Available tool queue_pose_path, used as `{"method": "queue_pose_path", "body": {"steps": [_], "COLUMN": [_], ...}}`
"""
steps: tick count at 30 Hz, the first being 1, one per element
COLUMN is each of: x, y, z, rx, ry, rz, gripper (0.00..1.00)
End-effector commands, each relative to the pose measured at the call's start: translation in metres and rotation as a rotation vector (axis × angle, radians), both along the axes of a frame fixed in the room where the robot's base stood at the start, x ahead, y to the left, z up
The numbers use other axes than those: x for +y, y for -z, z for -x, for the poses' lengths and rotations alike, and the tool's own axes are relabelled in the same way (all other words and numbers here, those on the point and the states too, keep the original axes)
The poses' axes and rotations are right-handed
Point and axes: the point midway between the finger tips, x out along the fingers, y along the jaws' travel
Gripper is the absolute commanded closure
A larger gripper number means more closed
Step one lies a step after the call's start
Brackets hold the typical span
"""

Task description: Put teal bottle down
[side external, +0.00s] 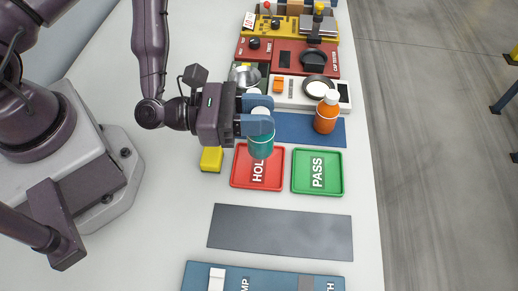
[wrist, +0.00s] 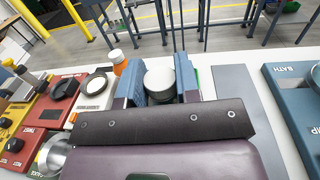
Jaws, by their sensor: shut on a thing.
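My gripper (side external: 262,113) is shut on the teal bottle (side external: 260,147), which is upright with a white cap. The bottle is at the back edge of the red HOLD tray (side external: 240,178); I cannot tell whether its base touches anything. In the wrist view the bottle's white cap (wrist: 159,80) shows between the two blue fingers of my gripper (wrist: 160,90). The green PASS tray (side external: 335,185) lies right of the red tray and is empty.
An orange bottle (side external: 326,115) stands on the blue mat (side external: 292,130) behind the trays. A yellow block (side external: 211,159) sits left of the red tray. A white scale (side external: 290,95) and red cap tester station (side external: 290,52) are farther back. A bare dark grey mat (side external: 280,232) lies in front.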

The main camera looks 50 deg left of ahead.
Motion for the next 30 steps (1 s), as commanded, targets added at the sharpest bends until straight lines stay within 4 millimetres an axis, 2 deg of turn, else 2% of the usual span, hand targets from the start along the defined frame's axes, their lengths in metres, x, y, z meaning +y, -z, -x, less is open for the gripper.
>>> {"method": "queue_pose_path", "body": {"steps": [3, 13, 25, 26, 28, 30], "x": [0.000, -0.001, 0.000, 0.000, 0.000, 0.000], "y": [0.018, 0.056, 0.062, 0.062, 0.062, 0.062], "z": [0.000, 0.001, 0.001, 0.001, 0.001, 0.001], "rx": [0.003, -0.001, -0.001, 0.000, 0.000, 0.000], "ry": [0.001, 0.004, 0.005, 0.005, 0.005, 0.005], "rz": [0.000, 0.001, 0.001, 0.000, 0.000, 0.000], "gripper": [1.00, 1.00, 1.00, 0.63, 0.47, 0.44]}}
